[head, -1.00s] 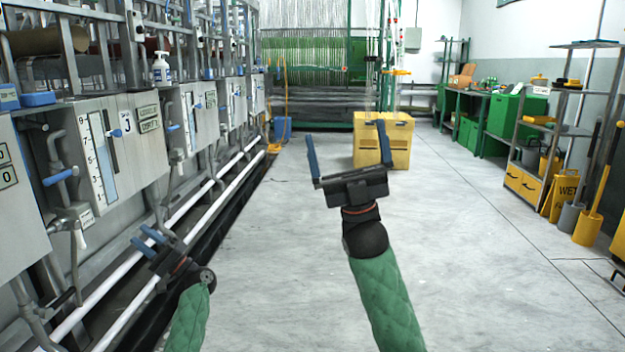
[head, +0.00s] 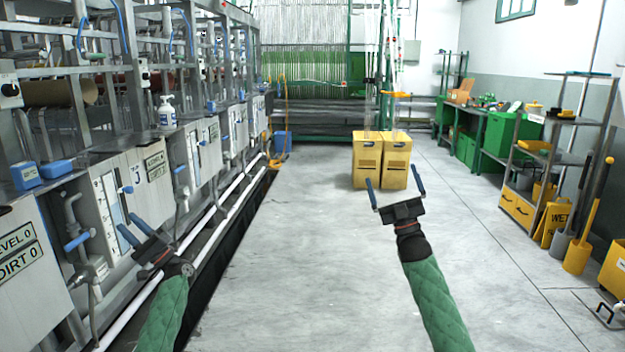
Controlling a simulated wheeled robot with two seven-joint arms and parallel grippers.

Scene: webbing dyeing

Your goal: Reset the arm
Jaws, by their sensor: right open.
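My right gripper (head: 396,196) is in the middle right of the head view, at the end of my green-sleeved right arm. Its two blue fingers are spread wide with nothing between them. It is held over the open floor, below the yellow boxes in the picture. My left gripper (head: 134,232) is at the lower left, in front of the grey machine panels. Its two blue fingers stand apart, with nothing seen between them. Its left finger overlaps a gauge panel in the picture; I cannot tell how near it is.
Grey dyeing machines (head: 160,160) with blue-handled valves and white pipes line the left side. Two yellow boxes (head: 380,160) stand on the floor ahead. A shelf (head: 550,157), a wet-floor sign (head: 555,222) and yellow buckets stand at the right. The middle floor (head: 285,260) is clear.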

